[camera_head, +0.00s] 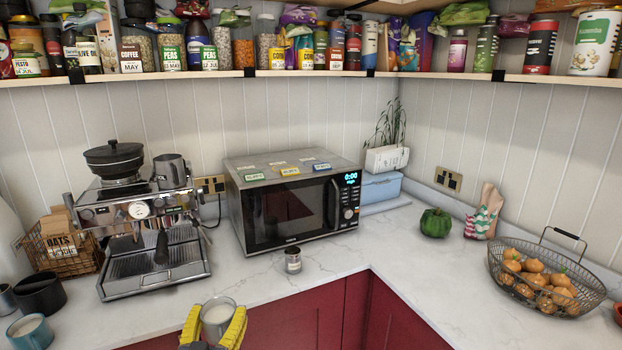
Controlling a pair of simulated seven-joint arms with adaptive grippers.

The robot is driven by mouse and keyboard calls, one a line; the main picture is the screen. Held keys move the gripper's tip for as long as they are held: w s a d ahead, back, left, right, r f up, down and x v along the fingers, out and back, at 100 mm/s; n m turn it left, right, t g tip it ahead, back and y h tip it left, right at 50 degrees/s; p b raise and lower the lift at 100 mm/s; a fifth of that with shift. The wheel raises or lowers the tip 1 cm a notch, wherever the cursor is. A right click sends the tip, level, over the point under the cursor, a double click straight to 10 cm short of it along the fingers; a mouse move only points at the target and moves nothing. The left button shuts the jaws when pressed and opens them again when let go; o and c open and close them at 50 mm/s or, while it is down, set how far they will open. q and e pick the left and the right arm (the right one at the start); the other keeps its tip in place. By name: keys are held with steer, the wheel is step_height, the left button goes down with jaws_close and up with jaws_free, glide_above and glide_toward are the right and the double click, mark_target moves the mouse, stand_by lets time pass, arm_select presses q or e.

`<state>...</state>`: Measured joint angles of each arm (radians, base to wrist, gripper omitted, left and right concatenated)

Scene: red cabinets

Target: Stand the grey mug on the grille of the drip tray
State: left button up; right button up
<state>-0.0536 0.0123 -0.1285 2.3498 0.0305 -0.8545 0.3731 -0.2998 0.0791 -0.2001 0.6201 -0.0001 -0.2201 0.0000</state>
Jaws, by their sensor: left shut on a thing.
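A grey mug (217,313) with a pale inside is upright between the yellow fingers of my left gripper (215,322), at the bottom centre of the head view. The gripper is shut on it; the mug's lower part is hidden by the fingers. The mug is in front of the counter's front edge. The drip tray (155,268) with its slatted grille is at the base of the espresso machine (130,212), up and left of the mug and apart from it. The grille is bare. My right gripper is not in view.
A small metal can (293,260) stands before the microwave (295,205). A black mug (40,293) and a blue mug (30,332) stand left of the tray. A steel jug (170,171) sits atop the machine.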

arm_select(q)
steer(key=shift+s+f, duration=0.2)
steer(key=shift+f, duration=0.15)
steer(key=w+r, duration=0.1)
steer(key=r, duration=0.2)
steer(key=w+r, duration=0.1)
steer(key=shift+w+d+r, duration=0.1)
steer(key=shift+w+r, duration=0.1)
steer(key=shift+w, duration=0.1)
steer(key=w+a+r+n+y, duration=0.2)
steer(key=w+a+y, duration=0.1)
steer(key=w, duration=0.5)
steer(key=n+g+y, duration=0.7)
steer(key=n+y, duration=0.1)
steer(key=y, duration=0.3)
glide_above(171, 254)
step_height(171, 254, down, 6)
steer(key=shift+s+r, duration=0.1)
steer(key=shift+r, duration=0.15)
steer(key=shift+f+t, duration=0.15)
steer(key=shift+t, duration=0.15)
steer(key=shift+f, duration=0.1)
